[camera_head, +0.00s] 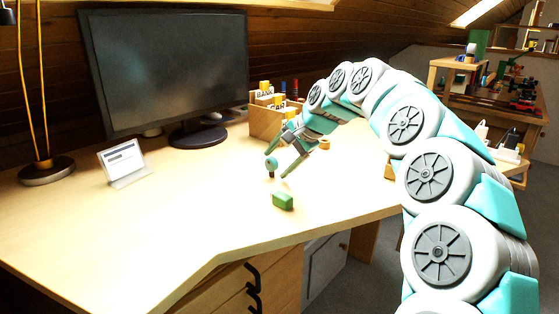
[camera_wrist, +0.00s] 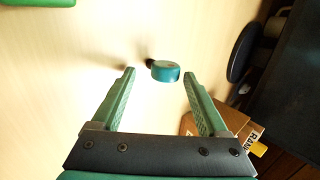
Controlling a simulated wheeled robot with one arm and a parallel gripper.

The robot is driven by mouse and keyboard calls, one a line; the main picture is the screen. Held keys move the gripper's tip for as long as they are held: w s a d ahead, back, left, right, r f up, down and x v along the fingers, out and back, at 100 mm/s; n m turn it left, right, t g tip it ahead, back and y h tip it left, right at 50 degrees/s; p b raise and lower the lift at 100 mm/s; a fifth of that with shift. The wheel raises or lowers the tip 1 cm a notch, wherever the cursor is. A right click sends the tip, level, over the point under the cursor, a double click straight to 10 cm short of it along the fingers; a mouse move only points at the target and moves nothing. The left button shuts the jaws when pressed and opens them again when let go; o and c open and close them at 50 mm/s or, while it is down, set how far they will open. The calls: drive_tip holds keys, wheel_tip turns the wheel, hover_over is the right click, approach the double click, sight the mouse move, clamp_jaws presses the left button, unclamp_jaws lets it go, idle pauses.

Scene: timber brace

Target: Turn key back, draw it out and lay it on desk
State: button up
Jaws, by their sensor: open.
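The key appears as a small teal round head (camera_head: 271,162) on a short dark stem at the middle of the desk (camera_head: 200,200). In the wrist view its teal head (camera_wrist: 165,72) shows just past my fingertips, with a dark part at its left. My gripper (camera_head: 278,164) is open and empty, tilted down toward the desk. In the wrist view my gripper (camera_wrist: 159,73) has one finger on each side of the head's line, apart from it. What the stem stands in is too small to tell, and so is how far the key is turned.
A green block (camera_head: 283,201) lies near the desk's front edge. A small sign (camera_head: 123,161) and a lamp base (camera_head: 46,172) stand left. The left front desktop is clear.

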drive_tip(key=v, duration=0.7)
drive_tip(key=shift+s+d+r, duration=0.15)
drive_tip(key=shift+d+r, duration=0.05)
drive_tip(key=shift+r, duration=0.05)
idle(0.5)
